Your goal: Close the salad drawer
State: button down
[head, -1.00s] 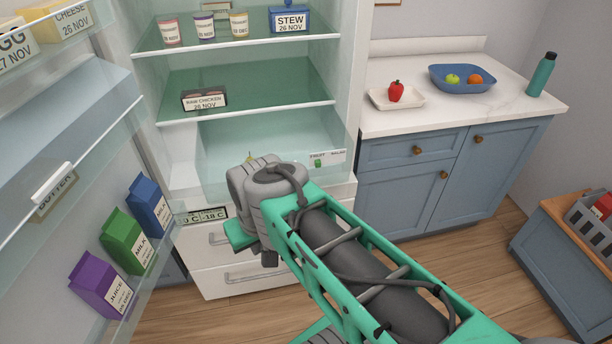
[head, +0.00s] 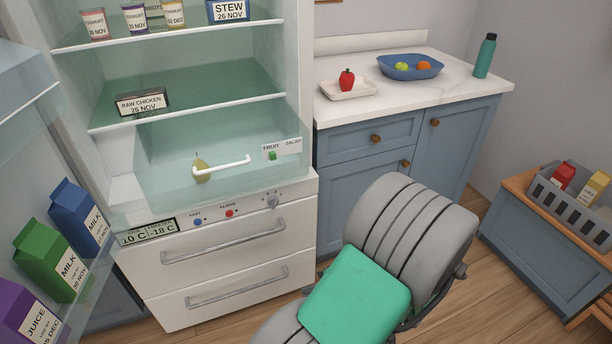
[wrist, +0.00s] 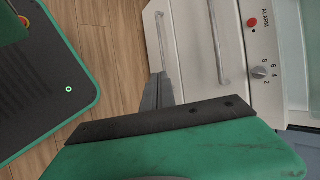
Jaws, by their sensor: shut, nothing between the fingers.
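The salad drawer (head: 235,180) is a clear, pale green bin low in the fridge compartment in the head view. Its front appears to stand forward of the shelves, so it looks pulled partly out. It has a white bar handle (head: 222,166) and a label reading FRUIT and SALAD (head: 282,149). A pear (head: 201,168) shows through the front. My gripper (wrist: 158,80) shows in the wrist view as dark fingers, shut and empty, in front of the white freezer drawers and apart from the salad drawer. In the head view my arm hides it.
Freezer drawers (head: 215,238) with bar handles and a control panel with a knob (head: 272,201) lie below. The open fridge door with a blue milk carton (head: 80,212) is at left. A blue cabinet (head: 370,149) stands right of the fridge, a grey crate (head: 570,206) farther right.

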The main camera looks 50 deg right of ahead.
aim_at(302, 157)
jog(key=w+d+r+m+t+h, duration=0.45)
jog(key=d+r+m, duration=0.25)
jog(key=r+m, duration=0.3)
jog(key=w+d+r+m+t+h, duration=0.4)
jog(key=d+r+m, duration=0.3)
jog(key=r+m, duration=0.4)
jog(key=shift+g+h, duration=0.45)
jog(key=x, duration=0.4)
jog(key=p+x, duration=0.1)
jog(key=x, duration=0.3)
jog(key=f+x, duration=0.1)
jog(key=x, duration=0.4)
jog(key=shift+d+p, duration=0.25)
jog(key=shift+p, duration=0.15)
jog(key=shift+n, duration=0.3)
